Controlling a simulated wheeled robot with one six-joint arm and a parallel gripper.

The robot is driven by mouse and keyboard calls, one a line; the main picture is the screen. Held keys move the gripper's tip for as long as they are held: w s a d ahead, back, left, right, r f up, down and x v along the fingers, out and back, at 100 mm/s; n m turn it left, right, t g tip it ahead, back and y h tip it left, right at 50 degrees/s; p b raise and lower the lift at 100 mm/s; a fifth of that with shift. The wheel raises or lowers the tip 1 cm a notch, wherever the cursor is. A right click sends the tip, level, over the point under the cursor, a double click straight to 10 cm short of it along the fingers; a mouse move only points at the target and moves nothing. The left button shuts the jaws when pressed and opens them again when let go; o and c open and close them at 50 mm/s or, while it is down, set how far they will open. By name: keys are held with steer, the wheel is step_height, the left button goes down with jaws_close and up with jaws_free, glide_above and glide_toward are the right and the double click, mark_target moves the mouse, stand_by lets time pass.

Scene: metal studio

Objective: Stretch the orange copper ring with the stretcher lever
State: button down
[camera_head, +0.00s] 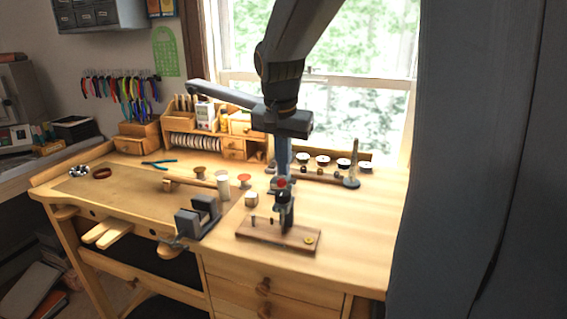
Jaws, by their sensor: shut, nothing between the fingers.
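The ring stretcher stands upright on a small wooden base (270,232) near the front of the bench. A grey lever (225,95) extends left from its top, its far end raised. A red-orange ring (282,184) shows around the lower part of the upright; I take it to be the copper ring. My gripper (281,104) is shut and empty. It comes down from above at the stretcher's head, near the lever's right end. My arm and the grey head overlap, so the fingertips and any contact with the lever are unclear.
A dark bench block (198,217) stands left of the base. A rack with a cone (352,165) is at the back right. The bench right of the base is clear.

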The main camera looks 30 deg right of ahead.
mark_target(279, 186)
steer(key=shift+a+f, duration=0.1)
steer(key=shift+f, duration=0.05)
steer(key=shift+s, duration=0.1)
steer(key=f, duration=0.1)
steer(key=s+a+f, duration=0.1)
steer(key=f, duration=0.1)
steer(key=s+a+f+b, duration=0.1)
steer(key=shift+a+f, duration=0.15)
steer(key=shift+f, duration=0.15)
steer(key=shift+r, duration=0.1)
